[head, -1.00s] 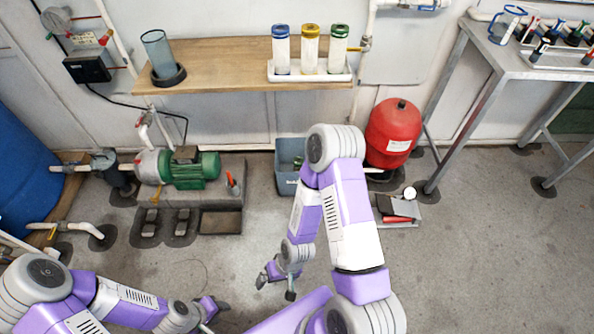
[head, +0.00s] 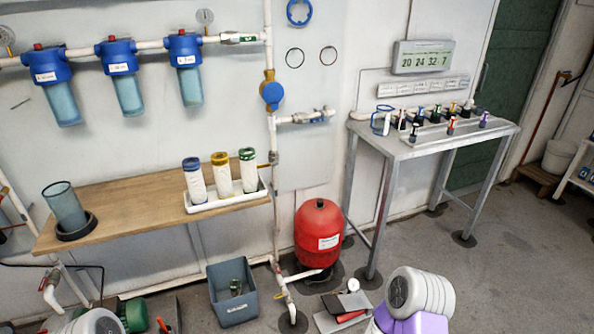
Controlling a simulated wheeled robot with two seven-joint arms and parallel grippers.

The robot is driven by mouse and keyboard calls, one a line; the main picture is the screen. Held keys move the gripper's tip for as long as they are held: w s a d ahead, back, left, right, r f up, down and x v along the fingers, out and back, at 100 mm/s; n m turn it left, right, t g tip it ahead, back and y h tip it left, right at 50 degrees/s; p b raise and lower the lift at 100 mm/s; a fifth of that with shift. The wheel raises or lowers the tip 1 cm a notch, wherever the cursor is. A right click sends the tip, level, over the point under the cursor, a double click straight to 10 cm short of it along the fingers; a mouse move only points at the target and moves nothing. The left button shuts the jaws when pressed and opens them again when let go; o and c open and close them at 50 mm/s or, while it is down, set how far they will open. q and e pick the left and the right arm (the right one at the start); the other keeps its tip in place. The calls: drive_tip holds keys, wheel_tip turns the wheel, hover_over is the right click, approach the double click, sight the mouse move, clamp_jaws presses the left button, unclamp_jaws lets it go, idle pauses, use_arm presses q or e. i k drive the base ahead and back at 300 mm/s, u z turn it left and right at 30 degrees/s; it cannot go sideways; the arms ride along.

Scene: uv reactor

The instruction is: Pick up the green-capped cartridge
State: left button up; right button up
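The green-capped cartridge (head: 248,171) is a white cylinder standing upright at the right end of a white tray (head: 229,200) on the wooden shelf. A yellow-capped cartridge (head: 222,174) stands beside it, and a blue-capped cartridge (head: 194,181) stands at the left end of the tray. Neither gripper shows in the head view now. Only parts of my arms show along the bottom edge, well below and apart from the shelf.
A clear cylinder in a dark ring (head: 65,208) stands at the shelf's left. Blue filter housings (head: 121,65) hang on the wall pipe above. A red tank (head: 319,235), a grey bin (head: 232,293) and a metal table (head: 430,140) stand to the right and below.

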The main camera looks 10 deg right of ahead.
sight(247, 155)
drive_tip(key=u, duration=2.05)
drive_tip(key=i, duration=1.25)
drive_tip(key=z, duration=3.1)
